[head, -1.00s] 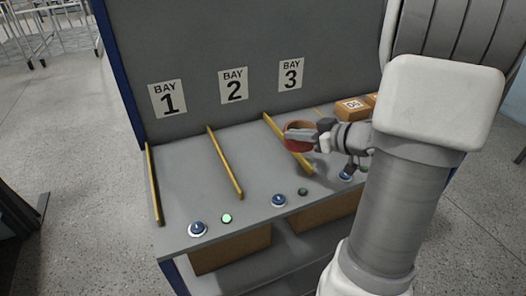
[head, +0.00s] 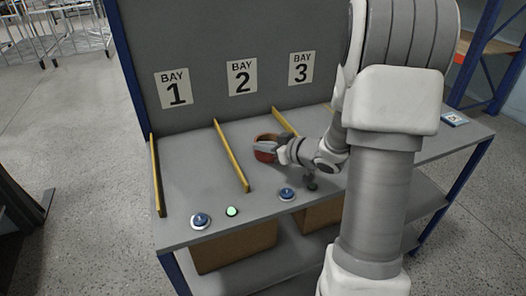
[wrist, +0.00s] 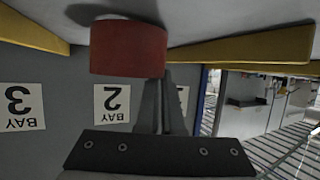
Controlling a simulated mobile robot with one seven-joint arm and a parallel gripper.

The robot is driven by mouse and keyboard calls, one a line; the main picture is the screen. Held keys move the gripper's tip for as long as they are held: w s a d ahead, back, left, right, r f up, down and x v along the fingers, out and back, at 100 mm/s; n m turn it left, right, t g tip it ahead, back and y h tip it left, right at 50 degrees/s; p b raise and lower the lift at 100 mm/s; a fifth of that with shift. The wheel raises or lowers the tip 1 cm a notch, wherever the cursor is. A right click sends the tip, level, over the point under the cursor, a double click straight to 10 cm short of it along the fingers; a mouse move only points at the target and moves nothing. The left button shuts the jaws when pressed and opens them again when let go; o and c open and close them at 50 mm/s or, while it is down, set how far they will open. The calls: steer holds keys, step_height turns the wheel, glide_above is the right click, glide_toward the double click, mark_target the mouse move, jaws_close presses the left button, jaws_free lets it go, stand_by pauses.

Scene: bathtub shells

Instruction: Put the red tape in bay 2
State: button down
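The red tape (head: 265,152) is a red ring roll in my gripper (head: 278,151). It also shows in the wrist view (wrist: 128,48), which looks upside down. My gripper, a dark bar with thin fingers in the wrist view (wrist: 160,108), appears shut on the roll's wall. The tape is over bay 2, between two yellow dividers, in front of the BAY 2 sign (head: 242,77). It is close to the grey tabletop (head: 190,175); I cannot tell whether it touches.
The left divider (head: 231,156) and right divider (head: 284,122) flank the tape. The BAY 1 space, left of the left divider, is clear. Blue buttons (head: 287,194) and a green light (head: 232,211) line the front edge. My arm hides much of the table's right side.

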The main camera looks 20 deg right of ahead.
steer(key=shift+f, duration=0.3)
steer(key=c, duration=1.1)
jaws_free()
steer(key=shift+o, duration=0.2)
steer(key=shift+r, duration=0.15)
steer(key=p+v, duration=0.3)
steer(key=v, duration=0.9)
steer(key=shift+d, duration=0.1)
